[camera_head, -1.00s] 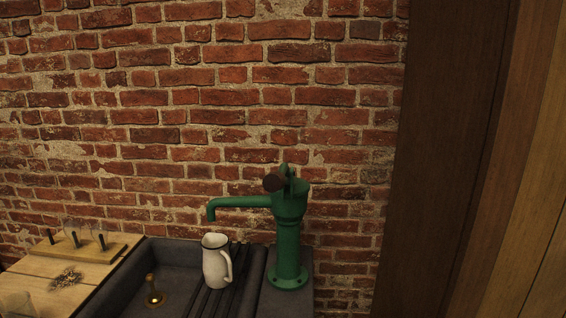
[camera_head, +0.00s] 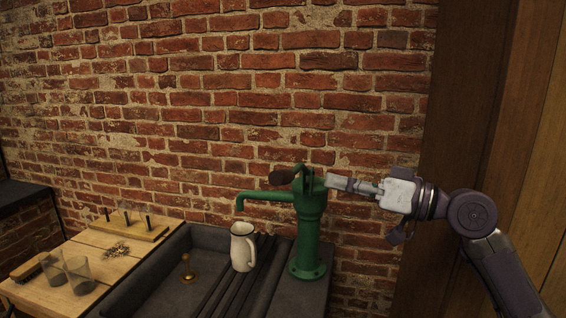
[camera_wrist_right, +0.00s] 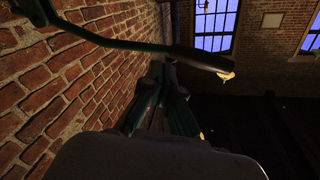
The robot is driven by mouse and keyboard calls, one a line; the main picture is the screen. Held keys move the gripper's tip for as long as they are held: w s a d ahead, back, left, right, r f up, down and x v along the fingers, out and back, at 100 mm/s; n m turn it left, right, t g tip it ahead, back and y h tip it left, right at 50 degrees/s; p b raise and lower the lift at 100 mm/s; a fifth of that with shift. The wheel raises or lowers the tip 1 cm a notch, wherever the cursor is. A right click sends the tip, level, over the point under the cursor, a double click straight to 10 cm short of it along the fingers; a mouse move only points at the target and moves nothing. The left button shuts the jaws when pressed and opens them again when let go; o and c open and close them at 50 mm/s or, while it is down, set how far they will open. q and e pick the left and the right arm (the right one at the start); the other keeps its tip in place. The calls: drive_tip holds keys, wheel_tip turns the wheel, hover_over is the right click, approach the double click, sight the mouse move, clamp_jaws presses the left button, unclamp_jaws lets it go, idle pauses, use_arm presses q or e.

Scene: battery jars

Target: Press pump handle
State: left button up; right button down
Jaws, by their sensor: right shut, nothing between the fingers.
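The green hand pump (camera_head: 309,228) stands upright beside the sink, its spout pointing left. Its handle has a dark brown grip (camera_head: 281,177), which shows level with the pump's top. My right gripper (camera_head: 331,181) reaches in from the right, its fingertips close to the pump's top; I cannot tell whether they touch it. It is shut and empty. In the right wrist view the handle's green rod and dark grip (camera_wrist_right: 205,59) cross above the fingers (camera_wrist_right: 163,90). My left gripper is not in view.
A white pitcher (camera_head: 242,249) stands on the slats over the dark sink (camera_head: 212,238), left of the pump. A brass plug (camera_head: 188,272) is in the sink. Two glasses (camera_head: 80,276), a brush (camera_head: 32,268) and a peg rack (camera_head: 128,228) are on the wooden board. A brick wall (camera_head: 230,110) is close behind.

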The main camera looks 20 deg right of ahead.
sight(285, 174)
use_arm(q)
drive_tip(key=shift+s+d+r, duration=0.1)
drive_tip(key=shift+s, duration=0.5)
use_arm(e)
drive_tip(key=s+a+r+n+g+y, duration=0.1)
drive_tip(key=s+a+r+n+y, duration=0.1)
drive_tip(key=s+r, duration=0.4)
wheel_tip(285, 174, up, 2)
drive_tip(key=shift+s+a+n+g+y, duration=0.25)
drive_tip(key=shift+s+n+g+y, duration=0.05)
drive_tip(key=shift+n, duration=0.1)
drive_tip(key=shift+w, duration=0.1)
